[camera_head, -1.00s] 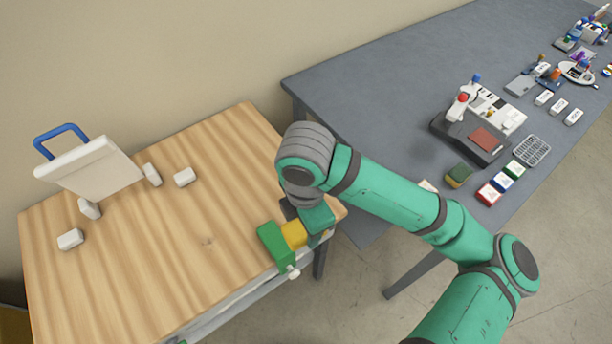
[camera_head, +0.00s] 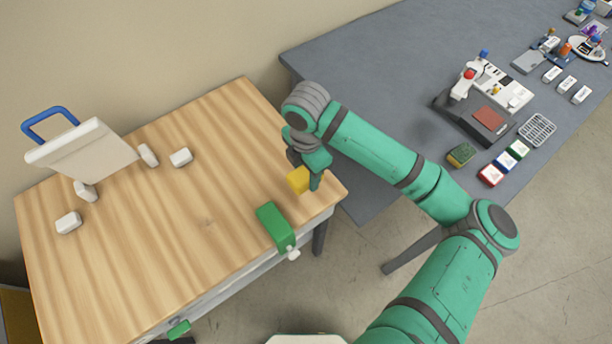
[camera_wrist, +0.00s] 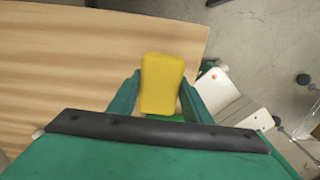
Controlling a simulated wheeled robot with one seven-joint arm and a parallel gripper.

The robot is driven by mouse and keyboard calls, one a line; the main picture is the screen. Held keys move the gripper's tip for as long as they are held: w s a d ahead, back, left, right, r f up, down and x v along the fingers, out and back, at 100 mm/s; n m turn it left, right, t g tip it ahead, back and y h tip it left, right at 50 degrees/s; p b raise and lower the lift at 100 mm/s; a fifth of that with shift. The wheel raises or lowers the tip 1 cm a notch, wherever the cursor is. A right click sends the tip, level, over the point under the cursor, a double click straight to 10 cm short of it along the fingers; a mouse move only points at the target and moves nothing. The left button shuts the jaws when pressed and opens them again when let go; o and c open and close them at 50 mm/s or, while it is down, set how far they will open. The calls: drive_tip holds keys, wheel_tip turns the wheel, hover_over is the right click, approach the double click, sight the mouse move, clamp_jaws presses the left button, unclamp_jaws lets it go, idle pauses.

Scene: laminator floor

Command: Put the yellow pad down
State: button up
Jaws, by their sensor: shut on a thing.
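The yellow pad (camera_head: 299,180) is a small block held at the end of my arm, over the right part of the wooden table (camera_head: 240,120). My gripper (camera_head: 311,182) is shut on it. In the wrist view the yellow pad (camera_wrist: 161,84) sits between the two green fingers of my gripper (camera_wrist: 160,95), with wood behind its upper part. I cannot tell whether the pad touches the tabletop. Part of the pad is hidden by a finger in the head view.
A green clamp-like block (camera_head: 274,226) is at the table's front edge, close to the pad. A white board with a blue handle (camera_head: 82,152) and several white blocks stand at the left. The middle of the wood is clear. A grey table (camera_head: 375,80) holds other items at the right.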

sight(306, 179)
drive_tip(key=shift+w+f, duration=0.6)
drive_tip(key=shift+f, duration=0.1)
drive_tip(key=shift+w+f, duration=0.15)
drive_tip(key=shift+f, duration=1.55)
drive_tip(key=shift+f, duration=0.35)
